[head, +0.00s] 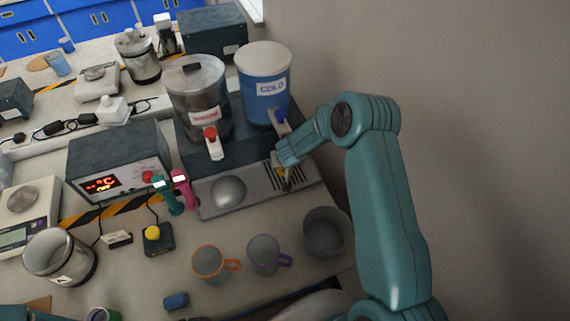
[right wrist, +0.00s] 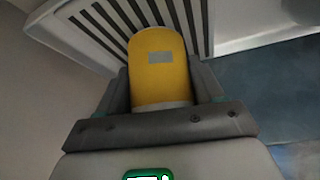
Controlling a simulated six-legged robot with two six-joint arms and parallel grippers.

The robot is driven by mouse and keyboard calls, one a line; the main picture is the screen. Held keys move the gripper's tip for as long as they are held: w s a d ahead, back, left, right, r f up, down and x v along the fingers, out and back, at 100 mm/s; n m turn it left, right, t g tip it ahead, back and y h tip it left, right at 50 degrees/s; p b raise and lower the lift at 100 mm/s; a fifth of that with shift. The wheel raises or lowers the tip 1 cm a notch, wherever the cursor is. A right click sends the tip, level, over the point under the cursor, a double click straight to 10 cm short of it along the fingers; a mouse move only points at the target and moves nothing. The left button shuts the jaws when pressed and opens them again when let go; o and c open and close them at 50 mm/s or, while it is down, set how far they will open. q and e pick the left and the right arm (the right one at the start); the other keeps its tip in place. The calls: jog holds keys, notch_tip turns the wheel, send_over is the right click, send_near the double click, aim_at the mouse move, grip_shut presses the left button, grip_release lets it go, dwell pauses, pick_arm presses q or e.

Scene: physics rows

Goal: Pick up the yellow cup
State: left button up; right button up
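The yellow cup (right wrist: 160,68) fills the middle of the right wrist view, between the two fingers of my right gripper (right wrist: 160,85). The fingers lie close against both its sides, and the gripper looks shut on it. The cup is over the slotted drip grille (head: 262,172) below the dispensers. I cannot tell whether it touches the grille. My left gripper is not in view.
A blue COLD dispenser (head: 264,88) and a dark red-tapped dispenser (head: 196,100) stand behind the grille. An orange-rimmed mug (head: 208,262), a purple-handled mug (head: 264,254) and a grey pot (head: 325,236) stand in front. A wall (head: 480,120) is close on the right.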

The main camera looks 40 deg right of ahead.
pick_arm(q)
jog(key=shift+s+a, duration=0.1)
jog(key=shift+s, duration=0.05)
pick_arm(e)
jog(key=shift+s+a+f, duration=0.1)
jog(key=shift+s+f, duration=0.2)
jog(key=shift+c, duration=0.5)
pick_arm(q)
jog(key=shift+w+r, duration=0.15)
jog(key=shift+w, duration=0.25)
pick_arm(e)
jog(key=shift+r, duration=0.25)
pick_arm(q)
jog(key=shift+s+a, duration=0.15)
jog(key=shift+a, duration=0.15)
pick_arm(e)
jog(key=shift+s+a+r, duration=0.1)
jog(key=shift+a+r, duration=0.05)
jog(key=shift+a, duration=0.15)
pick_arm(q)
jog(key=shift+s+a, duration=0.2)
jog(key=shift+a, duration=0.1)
pick_arm(e)
jog(key=shift+s+a, duration=0.25)
jog(key=shift+a, duration=0.05)
